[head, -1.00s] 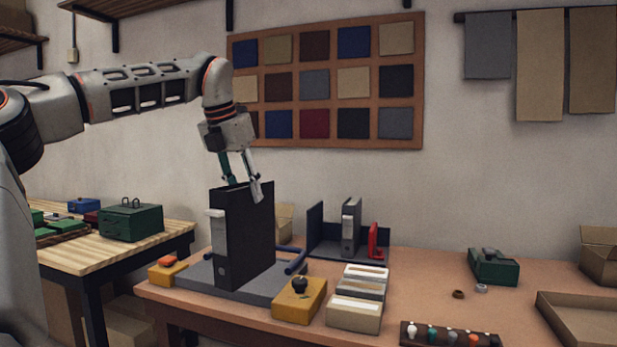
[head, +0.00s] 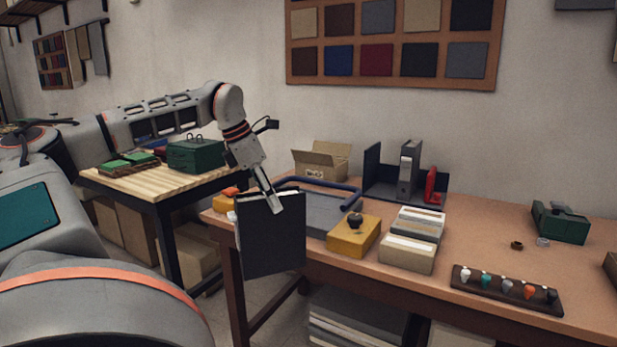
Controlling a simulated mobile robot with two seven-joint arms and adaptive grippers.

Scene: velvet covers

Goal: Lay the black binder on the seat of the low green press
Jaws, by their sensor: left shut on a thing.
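My left gripper (head: 270,198) is shut on the top edge of the black binder (head: 270,243). The binder hangs roughly upright in front of the desk's left front edge, clear of the desk top, and hides part of that edge. A low item with green pads (head: 116,167) lies on the light wooden table at left, beside a dark green box with two handles (head: 196,156). A small green device (head: 560,223) stands at the right of the desk. I cannot tell for sure which of these is the low green press. My right gripper is not in view.
The brown desk (head: 480,236) holds a grey board with a blue bar (head: 322,210), a yellow block (head: 354,238), stacked boxes (head: 412,240), a grey file in a dark stand (head: 408,172) and a peg rack (head: 506,290). The light wooden table (head: 165,188) has bare room in front.

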